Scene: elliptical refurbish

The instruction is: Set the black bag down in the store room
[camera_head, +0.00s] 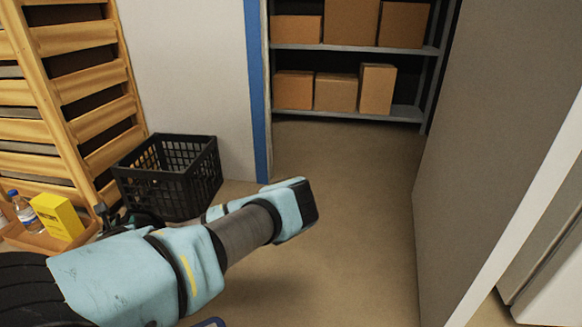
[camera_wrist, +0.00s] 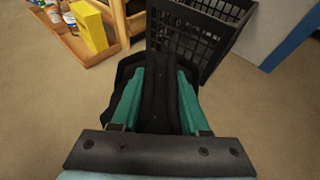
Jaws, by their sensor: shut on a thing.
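My gripper (camera_wrist: 160,74) shows in the wrist view with its two teal fingers shut on the black bag (camera_wrist: 158,102). Dark folds of the bag show between the fingers and spread out beyond them, mostly to the left. In the head view my forearm hides most of the gripper and bag; a small dark part shows near the black crate. The store room floor (camera_head: 345,165) lies ahead through a doorway with a blue frame (camera_head: 257,85). Metal shelves (camera_head: 350,50) with cardboard boxes stand at its back.
A black plastic crate (camera_head: 170,180) stands left of the doorway; it shows close beyond the bag in the wrist view (camera_wrist: 195,40). A wooden tray (camera_head: 40,238) with a yellow box and bottles sits by a slatted wooden rack (camera_head: 75,80). A grey panel (camera_head: 480,130) bounds the right.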

